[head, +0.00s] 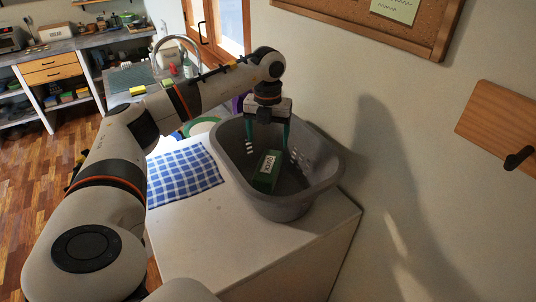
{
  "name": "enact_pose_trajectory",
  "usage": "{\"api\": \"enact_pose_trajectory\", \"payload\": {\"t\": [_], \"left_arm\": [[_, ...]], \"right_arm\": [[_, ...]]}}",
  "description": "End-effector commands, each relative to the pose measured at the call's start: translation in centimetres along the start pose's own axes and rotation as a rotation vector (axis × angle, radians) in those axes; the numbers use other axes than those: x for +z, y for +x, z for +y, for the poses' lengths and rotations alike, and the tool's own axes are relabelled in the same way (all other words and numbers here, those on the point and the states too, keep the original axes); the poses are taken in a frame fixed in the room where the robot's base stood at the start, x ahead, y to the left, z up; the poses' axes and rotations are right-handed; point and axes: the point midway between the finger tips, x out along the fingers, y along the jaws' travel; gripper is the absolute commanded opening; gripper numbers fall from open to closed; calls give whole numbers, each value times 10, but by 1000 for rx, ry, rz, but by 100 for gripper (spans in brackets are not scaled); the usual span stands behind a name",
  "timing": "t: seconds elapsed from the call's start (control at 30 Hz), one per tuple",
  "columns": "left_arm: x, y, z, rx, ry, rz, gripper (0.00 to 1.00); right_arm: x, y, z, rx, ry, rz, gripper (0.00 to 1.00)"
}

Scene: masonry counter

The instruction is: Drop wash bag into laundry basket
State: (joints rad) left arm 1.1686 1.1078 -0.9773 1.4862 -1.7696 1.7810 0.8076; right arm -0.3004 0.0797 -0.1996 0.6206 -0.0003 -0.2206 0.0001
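The grey laundry basket (285,207) stands on the white counter against the wall. A dark green wash bag (265,181) with a white label lies tilted inside the basket. My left gripper (270,151) reaches down into the basket from above, its teal fingers spread wide apart. The fingertips are above and to either side of the bag, with no visible contact. The far part of the basket floor is partly hidden by the gripper. My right gripper is not in view.
A blue-and-white checked cloth (183,174) lies left of the basket on the white counter (215,245). A tap (178,42) and a sponge (138,91) are behind it. A wooden wall rack (497,125) with a black hook is at the right. The counter front is clear.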

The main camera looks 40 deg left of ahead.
Motion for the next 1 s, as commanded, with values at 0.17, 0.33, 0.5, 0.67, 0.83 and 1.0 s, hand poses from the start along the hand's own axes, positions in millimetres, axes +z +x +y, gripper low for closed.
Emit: {"api": "enact_pose_trajectory", "payload": {"t": [0.17, 0.33, 0.5, 0.67, 0.83, 1.0], "left_arm": [[0, 0, 0, 0, 0, 0, 80], [0, -3, 0, 1, 0, 1, 80], [-1, -24, 1, 3, 0, 5, 80], [-1, -60, 1, 4, 0, 5, 80], [-1, -99, 1, 1, -1, 4, 80], [-1, -116, 0, 0, 0, 2, 80]], "right_arm": [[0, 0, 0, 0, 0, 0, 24], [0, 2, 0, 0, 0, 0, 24], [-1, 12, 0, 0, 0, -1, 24], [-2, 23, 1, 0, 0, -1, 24], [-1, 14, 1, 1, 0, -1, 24], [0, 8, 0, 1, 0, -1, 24]]}}
